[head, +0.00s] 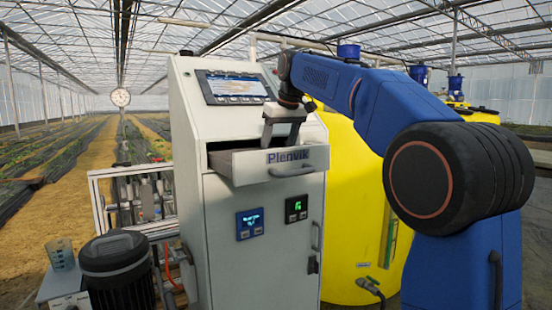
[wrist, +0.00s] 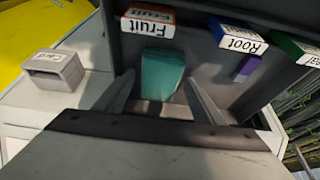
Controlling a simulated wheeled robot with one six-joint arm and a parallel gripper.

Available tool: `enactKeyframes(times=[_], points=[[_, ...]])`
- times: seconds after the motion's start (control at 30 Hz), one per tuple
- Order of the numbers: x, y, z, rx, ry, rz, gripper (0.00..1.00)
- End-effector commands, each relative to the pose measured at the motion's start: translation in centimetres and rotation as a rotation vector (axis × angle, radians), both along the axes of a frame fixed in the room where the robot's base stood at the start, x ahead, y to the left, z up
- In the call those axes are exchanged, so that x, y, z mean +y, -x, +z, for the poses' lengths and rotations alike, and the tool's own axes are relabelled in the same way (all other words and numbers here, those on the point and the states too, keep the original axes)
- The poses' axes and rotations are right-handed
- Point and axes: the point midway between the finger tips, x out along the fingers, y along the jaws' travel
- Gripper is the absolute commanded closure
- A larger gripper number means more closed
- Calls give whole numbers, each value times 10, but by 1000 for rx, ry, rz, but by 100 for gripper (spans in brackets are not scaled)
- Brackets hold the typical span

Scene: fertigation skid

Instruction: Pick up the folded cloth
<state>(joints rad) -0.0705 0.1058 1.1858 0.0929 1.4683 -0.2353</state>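The folded cloth (wrist: 162,73) is a teal rectangle in the wrist view, lying on the dark floor of the open drawer. My gripper (wrist: 160,98) is open, with one finger to the left of the cloth and one to the right. I see gaps between the fingers and the cloth; whether the tips are down at its height I cannot tell. In the head view my gripper (head: 283,142) points down into the drawer (head: 240,167) of the white cabinet. The drawer's front hides the cloth there.
Boxes labelled Fruit (wrist: 148,22) and Root (wrist: 237,38), a green-edged box (wrist: 296,48) and a small purple item (wrist: 246,68) are in the drawer. A grey holder (wrist: 55,68) sits outside to the left. The cabinet's screen (head: 236,87) rises behind the drawer; a yellow tank (head: 350,200) stands right.

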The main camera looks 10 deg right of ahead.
Motion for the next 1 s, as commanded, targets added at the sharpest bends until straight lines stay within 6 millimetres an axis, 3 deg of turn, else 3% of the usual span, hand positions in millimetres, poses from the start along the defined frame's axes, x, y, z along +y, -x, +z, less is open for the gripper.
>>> enactKeyframes(times=[0.03,0.13,0.17,0.47,1.0], points=[[0,0,0,0,0,0,50],[0,0,0,0,0,0,74],[0,0,0,0,0,0,76],[0,0,1,0,0,0,76],[-1,2,21,-30,-11,0,76]])
